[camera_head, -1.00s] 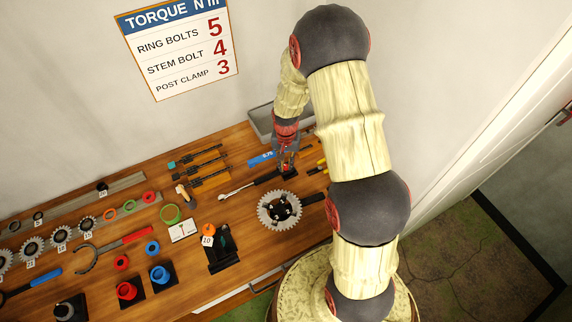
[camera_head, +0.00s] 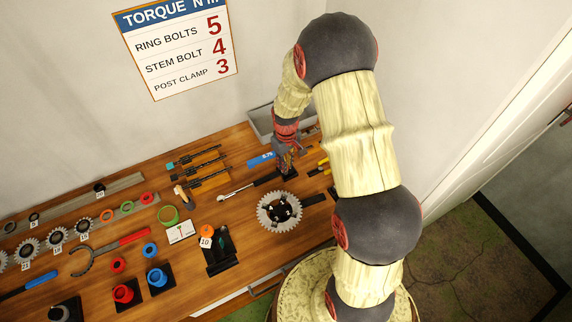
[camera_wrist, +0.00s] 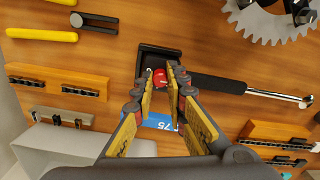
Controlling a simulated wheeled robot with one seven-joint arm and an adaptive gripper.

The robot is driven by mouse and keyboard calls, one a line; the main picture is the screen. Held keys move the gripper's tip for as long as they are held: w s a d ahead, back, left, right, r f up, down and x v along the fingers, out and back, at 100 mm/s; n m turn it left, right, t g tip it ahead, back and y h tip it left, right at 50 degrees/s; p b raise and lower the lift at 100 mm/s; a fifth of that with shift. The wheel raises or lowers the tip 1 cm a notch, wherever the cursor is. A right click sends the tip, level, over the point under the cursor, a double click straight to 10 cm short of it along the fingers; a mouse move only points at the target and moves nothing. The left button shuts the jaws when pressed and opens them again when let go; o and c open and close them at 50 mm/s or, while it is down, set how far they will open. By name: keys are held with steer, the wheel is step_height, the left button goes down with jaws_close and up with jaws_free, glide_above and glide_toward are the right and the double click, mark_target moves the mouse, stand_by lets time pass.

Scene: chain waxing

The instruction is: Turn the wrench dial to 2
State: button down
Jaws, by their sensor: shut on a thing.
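The torque wrench lies on the wooden bench, with a black handle (camera_head: 267,179) and a silver shaft (camera_head: 236,190). In the wrist view its handle (camera_wrist: 215,83) runs right from a black square holder (camera_wrist: 149,60). A red dial (camera_wrist: 160,77) sits at the handle's end, over the holder. My gripper (camera_wrist: 160,80) has its fingertips on either side of the dial and is shut on it. The fingers partly hide the dial, and I cannot read its number. In the head view my gripper (camera_head: 287,165) points down at this end of the wrench.
A toothed chainring (camera_head: 279,212) stands in front of the wrench. A grey bin (camera_head: 262,123) is at the back wall. A torque chart (camera_head: 180,50) hangs above.

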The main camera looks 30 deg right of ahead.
steer(key=shift+n, duration=0.9)
steer(key=c, duration=1.8)
jaws_free()
steer(key=shift+o, duration=0.2)
steer(key=shift+r, duration=0.1)
step_height(320, 180, up, 12)
